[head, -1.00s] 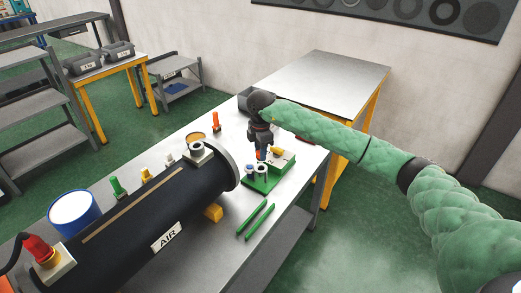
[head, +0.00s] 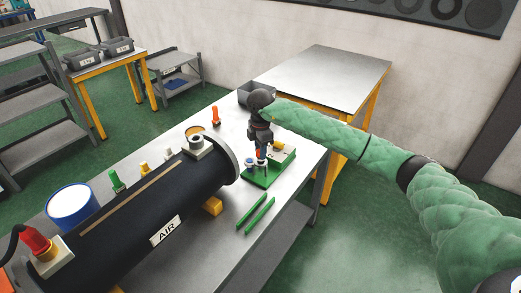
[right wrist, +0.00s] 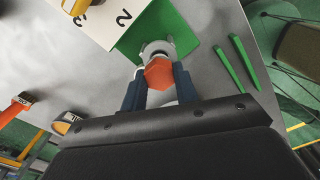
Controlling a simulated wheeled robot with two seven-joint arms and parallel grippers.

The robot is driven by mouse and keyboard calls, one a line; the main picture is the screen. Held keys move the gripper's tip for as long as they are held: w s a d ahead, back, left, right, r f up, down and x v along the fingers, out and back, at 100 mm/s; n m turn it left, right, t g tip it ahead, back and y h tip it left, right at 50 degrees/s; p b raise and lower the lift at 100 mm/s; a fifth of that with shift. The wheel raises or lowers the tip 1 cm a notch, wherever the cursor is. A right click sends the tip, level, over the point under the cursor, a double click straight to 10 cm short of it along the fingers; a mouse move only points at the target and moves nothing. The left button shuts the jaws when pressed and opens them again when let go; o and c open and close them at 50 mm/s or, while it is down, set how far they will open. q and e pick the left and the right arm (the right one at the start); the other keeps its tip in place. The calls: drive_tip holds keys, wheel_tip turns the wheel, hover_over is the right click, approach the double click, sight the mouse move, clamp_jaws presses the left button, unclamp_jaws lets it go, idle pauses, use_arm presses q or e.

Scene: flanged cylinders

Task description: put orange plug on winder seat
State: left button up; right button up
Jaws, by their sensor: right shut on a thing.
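My right gripper (head: 260,156) is over the green winder base (head: 260,182) on the workbench. It is shut on the orange plug (right wrist: 158,73), whose hexagonal orange head shows between the two fingers in the right wrist view. A pale round seat or ring (right wrist: 157,48) on the green base lies right by the plug. Whether the plug touches it or is inside it, I cannot tell, as the fingers and plug head hide the spot. A small post with a bluish top (head: 250,162) stands on the base left of the gripper. My left gripper is not in view.
The black tank marked AIR (head: 150,205) lies left of the base. Two green rods (head: 256,214) lie in front. Another orange-topped piece (head: 216,116) stands behind the tank. A dark bin (head: 257,92) is behind my gripper.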

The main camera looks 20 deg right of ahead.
drive_tip(key=shift+f, duration=0.1)
drive_tip(key=shift+f+b, duration=0.6)
drive_tip(key=shift+f, duration=0.15)
idle(0.5)
idle(0.3)
drive_tip(key=o, duration=1.1)
